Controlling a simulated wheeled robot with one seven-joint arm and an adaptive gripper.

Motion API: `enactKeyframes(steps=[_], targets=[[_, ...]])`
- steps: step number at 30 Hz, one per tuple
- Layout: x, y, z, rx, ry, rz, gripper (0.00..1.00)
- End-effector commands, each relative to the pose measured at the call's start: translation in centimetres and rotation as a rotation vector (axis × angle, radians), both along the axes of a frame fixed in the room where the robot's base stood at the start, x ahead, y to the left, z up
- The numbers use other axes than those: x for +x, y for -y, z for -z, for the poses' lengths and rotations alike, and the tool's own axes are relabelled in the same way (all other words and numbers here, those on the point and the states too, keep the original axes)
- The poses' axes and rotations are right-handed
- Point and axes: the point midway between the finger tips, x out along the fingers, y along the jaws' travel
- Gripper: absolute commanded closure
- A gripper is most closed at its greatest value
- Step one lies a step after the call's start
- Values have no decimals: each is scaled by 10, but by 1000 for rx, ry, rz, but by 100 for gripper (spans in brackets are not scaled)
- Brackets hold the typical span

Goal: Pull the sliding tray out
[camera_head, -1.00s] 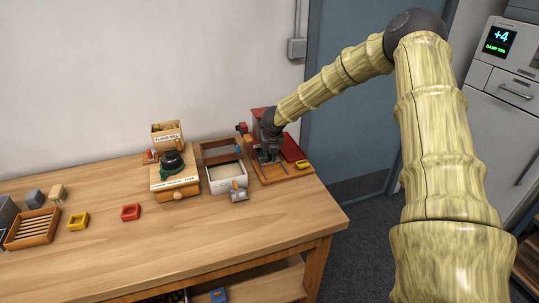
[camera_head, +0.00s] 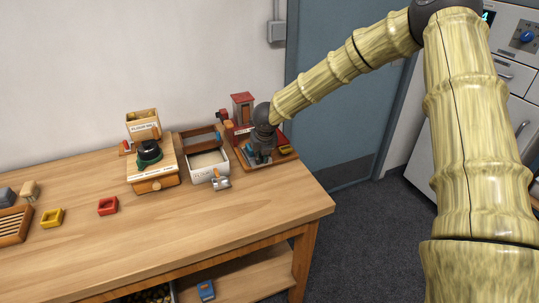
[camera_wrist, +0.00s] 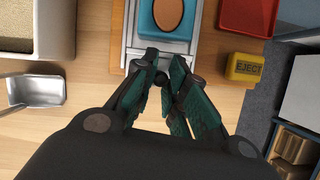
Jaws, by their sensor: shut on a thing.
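The sliding tray (camera_wrist: 134,42) is pale grey and narrow in the wrist view. It carries a blue square holder (camera_wrist: 150,30) with a brown oval piece (camera_wrist: 168,12) in it. My gripper (camera_wrist: 166,60) has its two green-padded fingers shut at the tray's near end. The fingers hide the exact part they hold. In the head view my gripper (camera_head: 262,156) is low over the red machine (camera_head: 243,108) and its wooden base, at the right end of the table. The tray is mostly hidden there by my gripper.
A yellow EJECT block (camera_wrist: 245,68) and a red tray (camera_wrist: 247,15) sit right of the sliding tray. A white bin (camera_head: 210,175) and metal scoop (camera_head: 221,183) are to the left, with the flour mill (camera_head: 152,180) beyond. The table's front (camera_head: 240,215) is clear.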

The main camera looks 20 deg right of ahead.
Motion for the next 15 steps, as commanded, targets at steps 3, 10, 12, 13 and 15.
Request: enactKeyframes(steps=[3,10,12,13,15], targets=[[-2,2,1,-3,-5,2,100],[-2,1,1,-1,-6,2,65],[-2,0,1,-1,-5,0,65],[-2,0,1,-1,-5,0,65],[-2,-1,2,-1,-5,-1,65]])
